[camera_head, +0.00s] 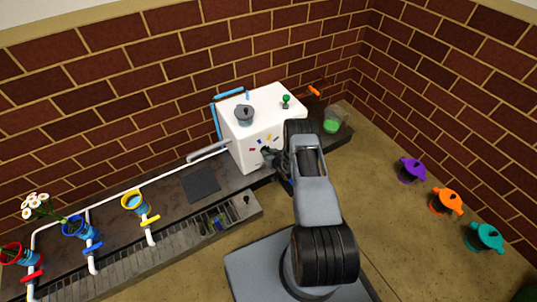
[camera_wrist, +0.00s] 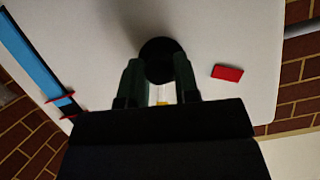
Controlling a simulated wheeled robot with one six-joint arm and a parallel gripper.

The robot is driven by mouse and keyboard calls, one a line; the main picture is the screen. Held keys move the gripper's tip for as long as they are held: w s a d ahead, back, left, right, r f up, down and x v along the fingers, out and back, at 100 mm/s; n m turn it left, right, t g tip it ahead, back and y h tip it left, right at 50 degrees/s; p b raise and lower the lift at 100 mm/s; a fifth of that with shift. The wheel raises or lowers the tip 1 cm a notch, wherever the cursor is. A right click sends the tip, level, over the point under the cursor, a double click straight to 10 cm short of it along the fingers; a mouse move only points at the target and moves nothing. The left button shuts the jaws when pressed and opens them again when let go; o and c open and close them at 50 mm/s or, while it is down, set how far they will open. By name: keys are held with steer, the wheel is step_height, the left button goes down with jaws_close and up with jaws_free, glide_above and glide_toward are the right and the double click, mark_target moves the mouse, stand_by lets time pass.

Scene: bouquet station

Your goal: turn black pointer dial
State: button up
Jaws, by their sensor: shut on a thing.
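The black pointer dial (camera_wrist: 160,52) is on the front face of a white box (camera_head: 242,153), seen close up in the wrist view. The two fingers of my gripper (camera_wrist: 160,68) stand on either side of the dial, shut on it. A small yellow patch shows between the fingers below it. In the head view my gripper (camera_head: 271,157) is against the right part of the box's front face and mostly hides the dial. I cannot tell which way the pointer faces.
The box top carries a grey lidded pot (camera_head: 244,113) and a green knob (camera_head: 286,101). A glass with green contents (camera_head: 332,122) stands right of the box. A red patch (camera_wrist: 227,72) is near the dial. Flower pots and white pipes line the counter at left.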

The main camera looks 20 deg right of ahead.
steer(key=shift+w+r+n, duration=0.15)
steer(key=shift+w+n, duration=0.1)
steer(key=shift+n, duration=0.05)
steer(key=shift+a+n+t+h+b, duration=0.15)
steer(key=shift+n+t+h+b, duration=0.15)
steer(key=shift+n+h+b, duration=0.55)
steer(key=shift+a+n+t+h+b, duration=0.1)
steer(key=shift+n+t+h+b, duration=0.3)
steer(key=shift+n+h, duration=0.75)
steer(key=shift+n+y, duration=0.3)
steer(key=shift+n, duration=0.1)
steer(key=o, duration=0.9)
steer(key=shift+a, duration=0.1)
steer(key=shift+s, duration=0.1)
